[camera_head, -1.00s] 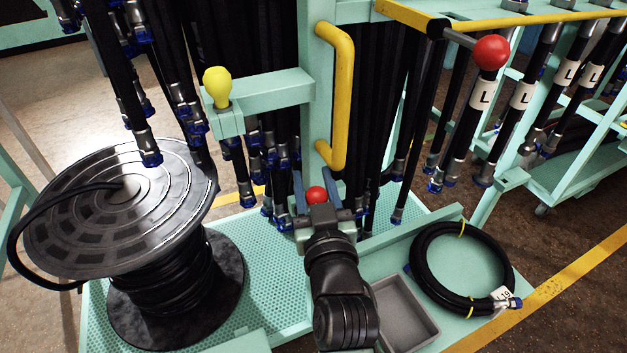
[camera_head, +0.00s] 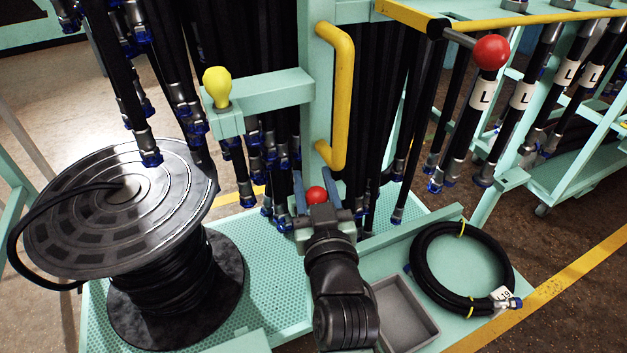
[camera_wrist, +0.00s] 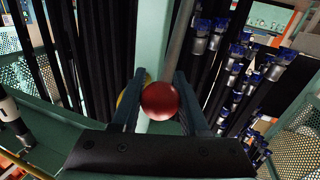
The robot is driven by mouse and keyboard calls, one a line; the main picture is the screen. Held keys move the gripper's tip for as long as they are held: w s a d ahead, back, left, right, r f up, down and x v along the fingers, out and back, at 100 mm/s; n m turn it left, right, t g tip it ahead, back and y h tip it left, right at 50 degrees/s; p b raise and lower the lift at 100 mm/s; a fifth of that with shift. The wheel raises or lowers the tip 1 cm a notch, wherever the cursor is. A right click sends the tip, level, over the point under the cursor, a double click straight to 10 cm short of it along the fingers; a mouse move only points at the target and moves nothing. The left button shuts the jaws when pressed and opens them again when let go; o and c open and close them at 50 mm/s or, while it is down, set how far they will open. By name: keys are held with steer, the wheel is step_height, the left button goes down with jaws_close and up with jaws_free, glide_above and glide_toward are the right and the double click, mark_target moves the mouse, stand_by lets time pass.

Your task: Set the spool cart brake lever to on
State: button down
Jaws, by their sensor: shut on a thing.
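A red ball knob (camera_head: 316,195) sits low on the cart, in front of the green upright post. In the wrist view the red knob (camera_wrist: 161,101) is between my two fingers. My gripper (camera_head: 317,190) is shut on this knob, with a finger on each side; it also shows in the wrist view (camera_wrist: 158,100). No on or off marking can be read. Another red ball knob (camera_head: 491,52) is on a grey rod at the upper right. A yellow knob (camera_head: 217,84) stands on a green bracket at the left.
A large hose spool (camera_head: 120,205) stands at the left on the perforated deck. A yellow handle (camera_head: 344,95) rises above my gripper, among hanging black hoses. A grey tray (camera_head: 402,312) and a coiled hose (camera_head: 428,275) lie at the right front.

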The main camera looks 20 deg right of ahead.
stand_by(0.4)
steer(key=s+f+t+b, duration=0.1)
steer(key=b, duration=0.3)
steer(key=shift+f, duration=0.15)
steer(key=s+f+m+t+h+b, duration=0.4)
steer(key=s+f+t+b, duration=0.2)
steer(key=b, duration=2.5)
steer(key=shift+s+d+f+h, duration=0.15)
steer(key=shift+s+f+h, duration=0.15)
steer(key=shift+f, duration=0.45)
steer(key=shift+c, duration=2.3)
jaws_free()
steer(key=shift+s, duration=0.15)
